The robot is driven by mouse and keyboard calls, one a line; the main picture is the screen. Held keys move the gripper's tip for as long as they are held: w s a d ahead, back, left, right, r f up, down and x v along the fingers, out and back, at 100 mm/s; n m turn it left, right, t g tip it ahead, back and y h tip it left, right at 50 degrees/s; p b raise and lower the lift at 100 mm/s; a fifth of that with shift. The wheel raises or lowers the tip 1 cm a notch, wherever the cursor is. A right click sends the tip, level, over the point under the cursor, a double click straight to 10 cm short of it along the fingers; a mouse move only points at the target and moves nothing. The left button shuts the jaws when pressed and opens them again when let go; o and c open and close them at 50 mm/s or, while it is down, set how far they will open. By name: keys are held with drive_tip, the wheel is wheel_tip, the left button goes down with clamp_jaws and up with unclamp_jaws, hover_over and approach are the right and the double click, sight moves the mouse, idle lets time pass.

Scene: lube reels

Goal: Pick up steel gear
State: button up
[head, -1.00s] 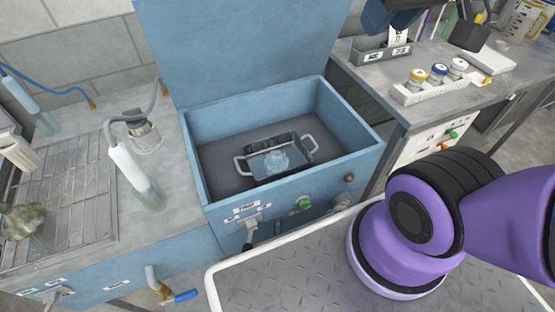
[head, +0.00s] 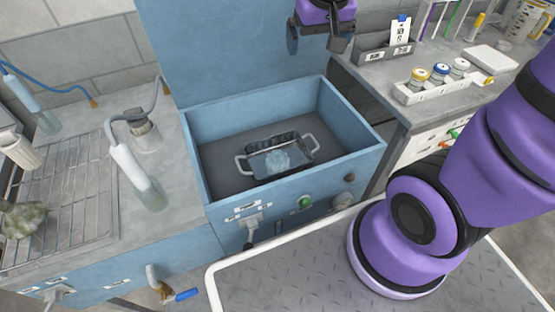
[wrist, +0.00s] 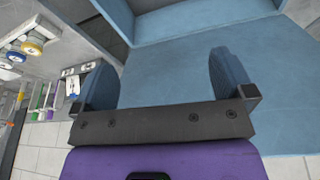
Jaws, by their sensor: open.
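A pale, bluish-grey gear shape (head: 278,160), which I take to be the steel gear, lies in a small metal basket (head: 243,166) with two side handles. The basket sits on the floor of an open blue tank (head: 215,199). My gripper (head: 318,50) is above the back right of the tank, in front of its raised lid, well apart from the gear. In the wrist view my gripper (wrist: 163,72) shows two blue fingers spread wide with nothing between them. The gear does not show in the wrist view.
The raised blue lid (head: 225,45) stands behind the tank. A right-hand bench (head: 420,113) holds a white tray of capped jars (head: 440,88) and a grey box (head: 385,54). A wire rack (head: 75,215) and a hose-fed bottle (head: 135,170) stand left. The space above the basket is clear.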

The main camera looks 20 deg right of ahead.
drive_tip(key=w+a+f+g, duration=0.2)
drive_tip(key=w+f, duration=0.4)
drive_tip(key=f, duration=0.7)
drive_tip(key=m+g, duration=0.1)
drive_tip(key=m, duration=0.1)
approach(277, 153)
drive_tip(key=shift+d+f+y, duration=0.25)
drive_tip(key=shift+f+y, duration=0.15)
drive_tip(key=shift+f, duration=0.5)
drive_tip(key=shift+d+f, duration=0.15)
drive_tip(key=shift+f, duration=4.65)
drive_tip(key=c, duration=1.3)
drive_tip(key=shift+r, duration=0.15)
